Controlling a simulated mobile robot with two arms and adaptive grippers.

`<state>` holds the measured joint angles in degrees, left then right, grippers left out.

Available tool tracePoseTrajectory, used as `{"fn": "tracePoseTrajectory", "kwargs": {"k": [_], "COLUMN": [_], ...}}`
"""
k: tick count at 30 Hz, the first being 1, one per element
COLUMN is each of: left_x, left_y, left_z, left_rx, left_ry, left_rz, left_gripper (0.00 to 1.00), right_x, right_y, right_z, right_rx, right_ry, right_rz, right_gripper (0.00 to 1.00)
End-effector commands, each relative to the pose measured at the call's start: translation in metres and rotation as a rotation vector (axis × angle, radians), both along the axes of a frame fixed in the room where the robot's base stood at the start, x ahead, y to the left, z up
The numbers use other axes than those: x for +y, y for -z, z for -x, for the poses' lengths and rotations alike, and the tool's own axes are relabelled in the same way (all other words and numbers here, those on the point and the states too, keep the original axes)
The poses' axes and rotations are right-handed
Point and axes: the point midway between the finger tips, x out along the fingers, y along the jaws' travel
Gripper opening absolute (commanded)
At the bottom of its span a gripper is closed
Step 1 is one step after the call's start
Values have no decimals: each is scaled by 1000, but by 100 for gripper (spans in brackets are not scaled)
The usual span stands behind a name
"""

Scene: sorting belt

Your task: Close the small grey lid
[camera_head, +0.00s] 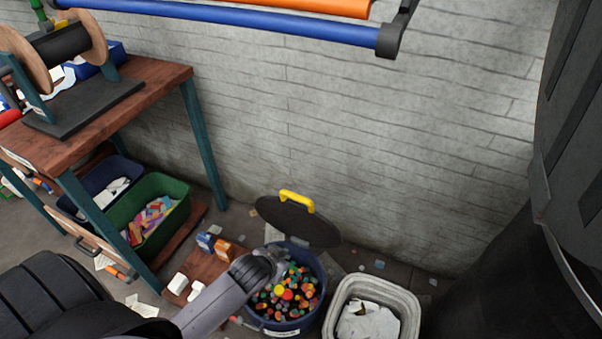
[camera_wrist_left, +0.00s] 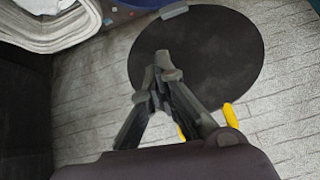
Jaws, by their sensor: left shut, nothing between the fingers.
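The small grey lid (camera_head: 297,222) is a dark round disc with a yellow handle (camera_head: 297,201). It stands open, tilted up behind a blue round bin (camera_head: 318,311) full of colourful caps. In the left wrist view the lid (camera_wrist_left: 215,60) fills the middle, with a small grey hinge piece (camera_wrist_left: 175,10) at its top edge and the yellow handle (camera_wrist_left: 229,115) partly hidden by my gripper. My left gripper (camera_head: 270,262) is by the bin's left rim, below the lid in the head view. Its fingers (camera_wrist_left: 163,75) are shut and empty, in front of the lid. My right gripper is not in view.
A pale bin (camera_head: 411,300) with white paper stands right of the blue bin. A wooden bench (camera_head: 165,78) with a green crate (camera_head: 180,188) below stands at left. A brick wall (camera_head: 400,150) is behind. A large dark cylinder (camera_head: 480,275) stands at right.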

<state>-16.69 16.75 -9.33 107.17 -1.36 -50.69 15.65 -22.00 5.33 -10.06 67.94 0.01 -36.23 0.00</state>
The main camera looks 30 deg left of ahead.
Motion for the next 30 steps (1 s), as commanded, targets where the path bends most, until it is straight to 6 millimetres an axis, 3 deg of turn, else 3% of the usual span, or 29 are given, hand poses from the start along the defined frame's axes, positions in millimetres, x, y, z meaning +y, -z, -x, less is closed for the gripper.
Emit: {"fn": "tracePoseTrajectory", "kwargs": {"k": [1,6,12,19,30], "left_x": [7,21,30,33,35], "left_y": [-37,-111,-165,-176,-144], "left_z": [-18,-65,-95,-110,-161], "left_rx": [-56,-212,-328,-363,-361], "left_ry": [-6,-24,-30,-33,-34], "left_rz": [-1,22,47,56,57], "left_gripper": [0,0,0,0,0], "right_x": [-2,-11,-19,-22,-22], "right_y": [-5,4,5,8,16], "right_z": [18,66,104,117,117], "right_rx": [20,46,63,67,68], "right_ry": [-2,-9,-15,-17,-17], "right_rz": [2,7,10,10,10], "right_gripper": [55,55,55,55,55]}}
